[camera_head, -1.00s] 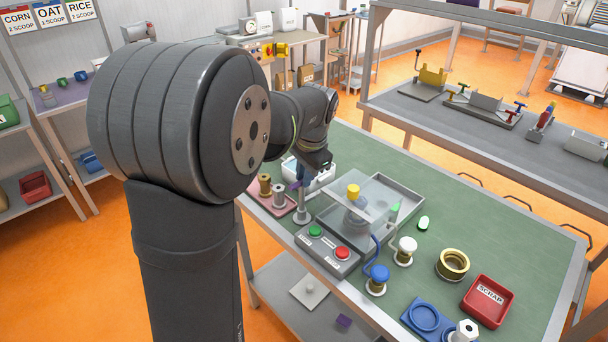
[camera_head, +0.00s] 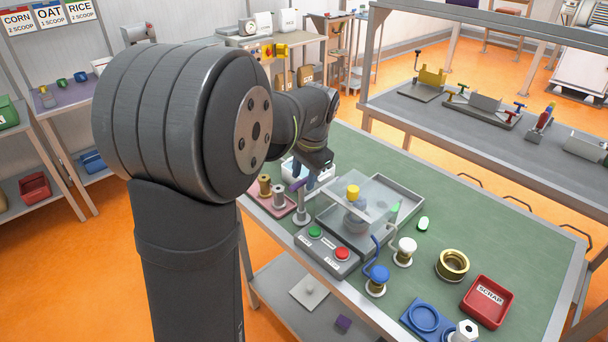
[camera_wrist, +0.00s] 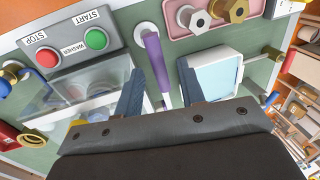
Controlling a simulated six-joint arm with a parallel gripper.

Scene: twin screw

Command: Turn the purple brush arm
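The purple brush arm (camera_wrist: 155,62) is a slim purple bar that juts from a round white-grey post top (camera_wrist: 141,27) in the wrist view. In the head view the purple arm (camera_head: 299,184) shows small, on a silver post (camera_head: 302,211) at the table's near left. My gripper (camera_wrist: 159,68) is open, with one blue finger on each side of the purple arm and a visible gap on both sides. In the head view my gripper (camera_head: 316,163) is just right of the arm, and its fingers are mostly hidden.
The grey button box (camera_head: 328,245) with green and red buttons stands close by. A clear-covered washer (camera_head: 352,205) is to the right. A white bin (camera_wrist: 213,76) lies beside the gripper. A pink tray (camera_head: 285,212) holds metal fittings.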

